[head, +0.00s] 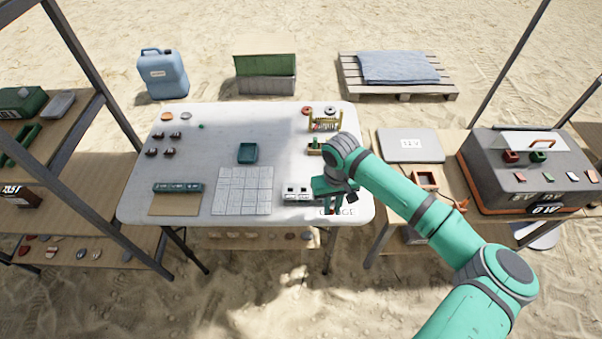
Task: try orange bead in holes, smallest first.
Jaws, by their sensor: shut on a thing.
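My gripper (332,209) points down at the front right corner of the white table (225,122), over the printed word GAUGE. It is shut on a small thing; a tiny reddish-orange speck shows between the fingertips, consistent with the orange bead. The gripper and wrist cover part of the lettering and whatever lies under them. I cannot make out any gauge holes at this size, nor whether the bead touches anything.
Two small white boxes (297,192) stand just left of my gripper. A paper grid (243,190), a teal tray (247,153) and a bead rack (324,122) are on the table. A side table with a grey case (520,175) stands right.

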